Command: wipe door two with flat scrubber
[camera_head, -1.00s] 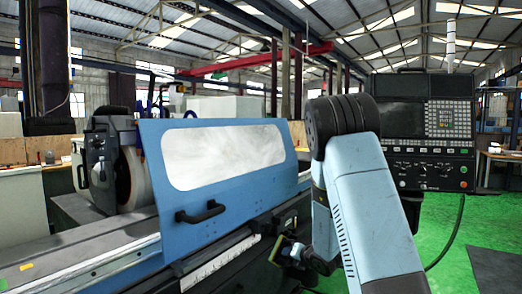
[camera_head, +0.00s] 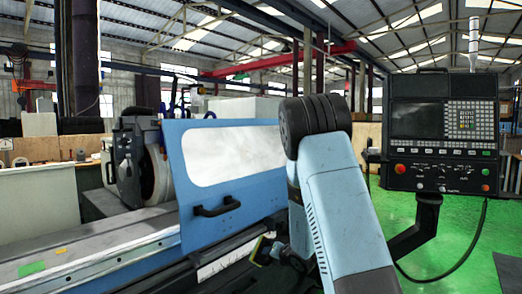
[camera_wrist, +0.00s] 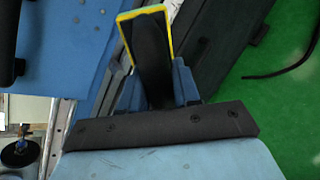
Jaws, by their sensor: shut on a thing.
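The flat scrubber is a dark block with a yellow rim (camera_wrist: 148,50); its yellow edge also shows in the head view (camera_head: 262,248). My gripper (camera_wrist: 158,82) is shut on it, with blue-grey fingers on both sides. The blue door (camera_head: 225,165) of the grinder has a pale window and a black handle (camera_head: 217,207). In the wrist view the blue door (camera_wrist: 65,45) is at the upper left, with dark spots on it. The scrubber is to the right of and below the handle in the head view. I see no contact between scrubber and door. My arm hides the door's right end.
A control panel (camera_head: 443,135) on a stand is at the right, with a dark cable hanging to the green floor (camera_head: 455,240). A grinding wheel (camera_head: 155,175) is left of the door. The grey machine bed (camera_head: 90,250) runs along the lower left. Green floor lies open at the right.

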